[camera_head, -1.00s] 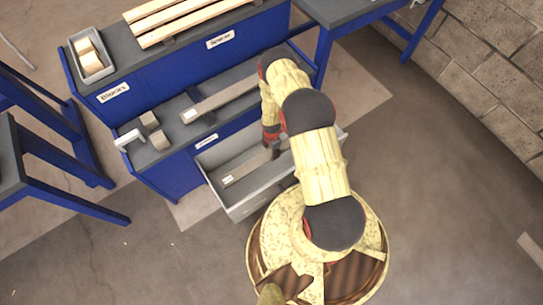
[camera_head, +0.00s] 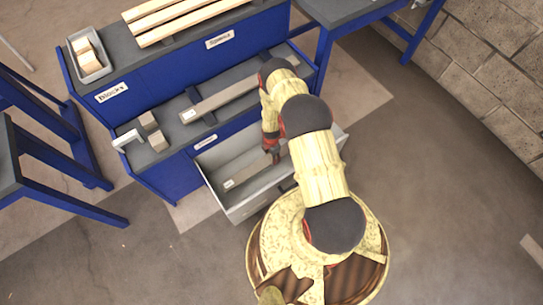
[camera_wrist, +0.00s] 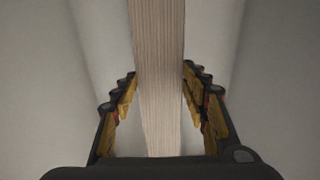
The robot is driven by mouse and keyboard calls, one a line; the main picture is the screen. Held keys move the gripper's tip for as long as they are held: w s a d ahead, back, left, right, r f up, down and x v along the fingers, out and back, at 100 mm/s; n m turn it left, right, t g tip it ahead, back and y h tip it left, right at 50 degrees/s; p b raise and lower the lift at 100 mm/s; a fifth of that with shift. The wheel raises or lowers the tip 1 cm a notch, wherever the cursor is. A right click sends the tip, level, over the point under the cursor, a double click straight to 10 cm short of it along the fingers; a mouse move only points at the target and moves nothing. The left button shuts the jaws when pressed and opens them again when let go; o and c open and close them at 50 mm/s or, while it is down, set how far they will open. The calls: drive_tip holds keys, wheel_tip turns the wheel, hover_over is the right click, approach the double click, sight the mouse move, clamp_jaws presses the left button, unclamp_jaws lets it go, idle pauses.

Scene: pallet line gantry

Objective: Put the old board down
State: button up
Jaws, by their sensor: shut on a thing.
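The old board (camera_head: 240,177) is a grey-brown plank with a small pale label near its visible end. It lies lengthwise within the walls of a long grey bin (camera_head: 241,212). My gripper (camera_head: 272,157) reaches down into the bin and is shut on the board. In the wrist view the board (camera_wrist: 160,70) runs straight between the two fingers (camera_wrist: 160,95), with pale bin walls on both sides. Whether the board touches the bin floor I cannot tell. My arm hides its far part.
A blue bench carries another grey plank (camera_head: 222,95) and small blocks (camera_head: 152,129) on its lower top. Pale boards (camera_head: 185,20) and a tray of blocks (camera_head: 90,62) sit on the upper shelf. Blue tables stand left and upper right.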

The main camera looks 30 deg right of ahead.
drive_tip(key=o, duration=1.3)
drive_tip(key=shift+o, duration=0.2)
wheel_tip(320, 180, up, 13)
drive_tip(key=p, duration=0.4)
drive_tip(key=shift+p, duration=0.35)
